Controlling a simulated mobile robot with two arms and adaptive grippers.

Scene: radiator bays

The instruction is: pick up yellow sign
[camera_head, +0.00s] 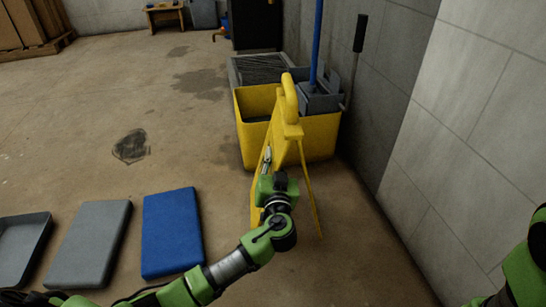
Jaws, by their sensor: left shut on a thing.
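The yellow sign (290,130) stands upright on the floor in front of the mop bucket, its legs spread a little and a rounded handle at its top. My left gripper (267,165) is at the sign's left side, shut on it, with my wrist in front hiding part of the lower panel. The fingertips are small and partly hidden. On the right edge only part of my right arm shows; its gripper is out of view.
A yellow mop bucket (255,105) with a grey wringer (318,100) and a blue mop handle (317,40) stands right behind the sign. A grey wall (470,120) is close on the right. A blue mat (171,232), a grey mat (88,245) and a grey tray (40,225) lie left. Open floor spreads beyond.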

